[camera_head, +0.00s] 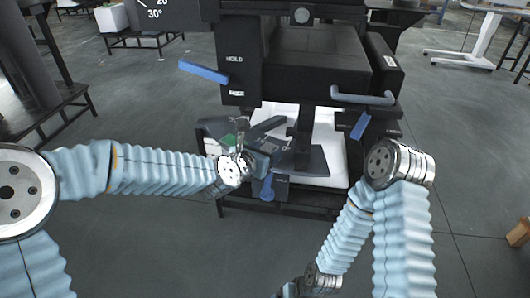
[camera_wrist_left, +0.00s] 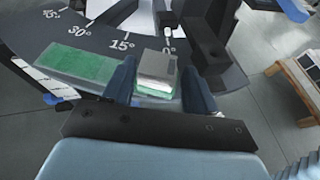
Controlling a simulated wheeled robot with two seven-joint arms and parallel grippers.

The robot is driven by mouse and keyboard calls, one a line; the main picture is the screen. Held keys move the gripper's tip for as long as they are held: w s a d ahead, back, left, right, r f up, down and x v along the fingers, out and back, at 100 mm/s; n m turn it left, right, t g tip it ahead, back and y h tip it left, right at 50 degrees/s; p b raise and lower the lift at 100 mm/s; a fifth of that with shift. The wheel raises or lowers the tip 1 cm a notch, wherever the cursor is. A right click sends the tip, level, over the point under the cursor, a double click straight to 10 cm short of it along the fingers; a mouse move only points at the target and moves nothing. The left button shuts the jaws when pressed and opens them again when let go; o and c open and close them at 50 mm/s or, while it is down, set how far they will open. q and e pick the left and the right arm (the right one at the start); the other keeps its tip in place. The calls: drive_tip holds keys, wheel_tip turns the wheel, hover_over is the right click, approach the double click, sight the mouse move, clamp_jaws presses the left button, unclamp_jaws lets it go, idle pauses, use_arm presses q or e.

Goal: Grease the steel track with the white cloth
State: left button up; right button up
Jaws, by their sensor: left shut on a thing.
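My left gripper (camera_head: 262,158) is over the dark machine's angle-marked plate. In the left wrist view its two dark blue fingers (camera_wrist_left: 162,84) are shut on a pale, block-like thing with green along its lower edge, which I take as the white cloth (camera_wrist_left: 155,66). A flat green strip (camera_wrist_left: 82,67) lies on the curved grey plate (camera_wrist_left: 108,32), left of the fingers; a bit of green shows in the head view (camera_head: 228,139). I cannot tell which surface is the steel track, or whether the cloth touches the plate.
The dark machine (camera_head: 318,62) has blue handles (camera_head: 204,72) sticking out and stands on a low black frame (camera_head: 300,207) with a white top. A dark bench (camera_head: 45,110) stands at the left. The grey floor (camera_head: 130,235) is open in front.

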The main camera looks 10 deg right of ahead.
use_arm(q)
drive_tip(key=shift+f+b, duration=0.3)
drive_tip(key=shift+w+a+b, duration=1.15)
drive_tip(key=shift+w, duration=0.05)
